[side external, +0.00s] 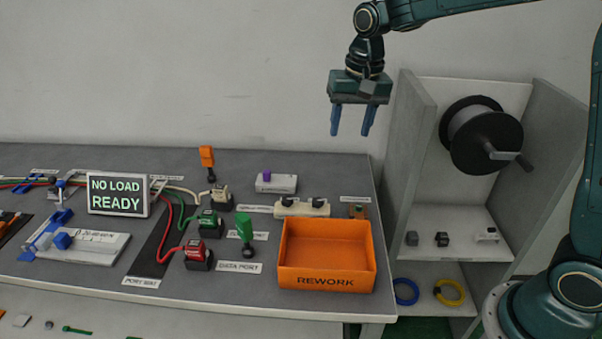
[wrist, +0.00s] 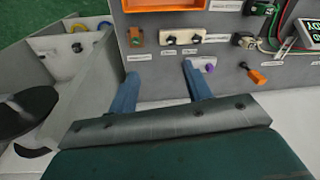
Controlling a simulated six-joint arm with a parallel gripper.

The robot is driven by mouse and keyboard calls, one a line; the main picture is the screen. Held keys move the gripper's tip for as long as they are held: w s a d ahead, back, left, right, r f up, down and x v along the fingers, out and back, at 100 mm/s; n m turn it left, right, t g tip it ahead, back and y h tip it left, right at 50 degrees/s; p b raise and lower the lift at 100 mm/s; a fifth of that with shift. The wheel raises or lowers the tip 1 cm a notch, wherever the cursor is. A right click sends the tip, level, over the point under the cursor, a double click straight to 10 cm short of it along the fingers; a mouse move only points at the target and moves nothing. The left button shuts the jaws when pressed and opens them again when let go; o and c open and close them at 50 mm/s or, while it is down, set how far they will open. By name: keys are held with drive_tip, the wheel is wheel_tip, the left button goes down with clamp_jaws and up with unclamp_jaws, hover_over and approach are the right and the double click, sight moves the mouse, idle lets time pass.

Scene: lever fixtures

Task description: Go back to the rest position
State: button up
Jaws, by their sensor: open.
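My gripper (side external: 351,120) hangs in the air above the back right part of the workbench, fingers pointing down. Its two blue fingers are apart with nothing between them. In the wrist view the gripper (wrist: 160,85) also shows open and empty, with the bench beyond the fingertips. My gripper touches nothing in either view.
Below stand an orange REWORK bin (side external: 326,281), a white block with a purple knob (side external: 276,184) and a beige switch strip (side external: 302,207). A grey shelf (side external: 411,150) with a black spool (side external: 481,136) stands at right. A NO LOAD READY sign (side external: 118,195) stands left. The air around the gripper is clear.

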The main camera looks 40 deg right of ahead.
drive_tip(key=s+r+n+t, duration=0.1)
drive_tip(key=s+r+n, duration=0.15)
drive_tip(key=s, duration=0.45)
drive_tip(key=s+r+n+t, duration=0.1)
drive_tip(key=s+r, duration=0.2)
drive_tip(key=s, duration=0.4)
drive_tip(key=s+f+n+t, duration=0.2)
drive_tip(key=s+n, duration=0.1)
drive_tip(key=s, duration=0.9)
drive_tip(key=shift+d, duration=0.2)
